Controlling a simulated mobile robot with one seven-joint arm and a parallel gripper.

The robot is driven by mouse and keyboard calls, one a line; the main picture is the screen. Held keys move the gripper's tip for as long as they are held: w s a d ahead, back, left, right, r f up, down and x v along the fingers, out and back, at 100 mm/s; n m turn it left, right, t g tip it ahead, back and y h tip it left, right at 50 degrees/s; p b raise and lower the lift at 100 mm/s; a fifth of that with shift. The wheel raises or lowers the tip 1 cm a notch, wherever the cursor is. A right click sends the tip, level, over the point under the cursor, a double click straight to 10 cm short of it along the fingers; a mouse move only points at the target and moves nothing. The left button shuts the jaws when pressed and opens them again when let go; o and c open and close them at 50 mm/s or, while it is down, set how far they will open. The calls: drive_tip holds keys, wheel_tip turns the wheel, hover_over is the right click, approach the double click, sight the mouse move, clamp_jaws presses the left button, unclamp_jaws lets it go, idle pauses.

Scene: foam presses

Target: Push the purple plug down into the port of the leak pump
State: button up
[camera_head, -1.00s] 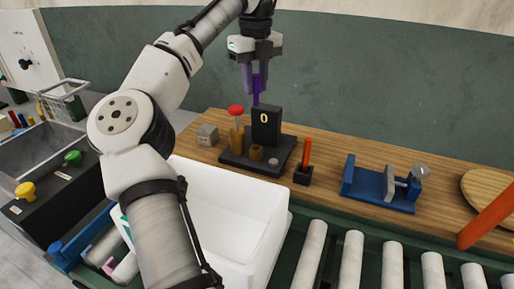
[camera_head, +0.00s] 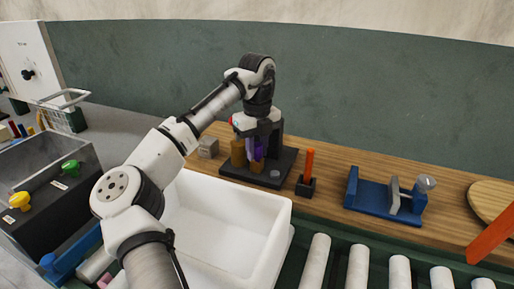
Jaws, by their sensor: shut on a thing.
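The leak pump (camera_head: 287,162) is a dark base on the wooden bench, with a brass port (camera_head: 257,168) near its front and a brass post (camera_head: 237,152) to the left. My gripper (camera_head: 257,153) points straight down over the pump and is shut on the purple plug (camera_head: 258,151). The plug is upright and in line with the port, with its lower end at or just above the port's top. I cannot tell whether it has entered. My gripper and wrist hide most of the black display block and the red knob of the post.
A white bin (camera_head: 225,240) stands in front of the bench. Right of the pump are an orange rod in a black holder (camera_head: 306,186) and a blue vise (camera_head: 380,195). A grey block (camera_head: 208,147) sits left of the pump. Conveyor rollers (camera_head: 358,268) run along the front.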

sight(257, 144)
drive_tip(key=shift+f, duration=0.1)
drive_tip(key=o, duration=1)
wheel_tip(257, 144, up, 12)
drive_tip(key=p, duration=0.1)
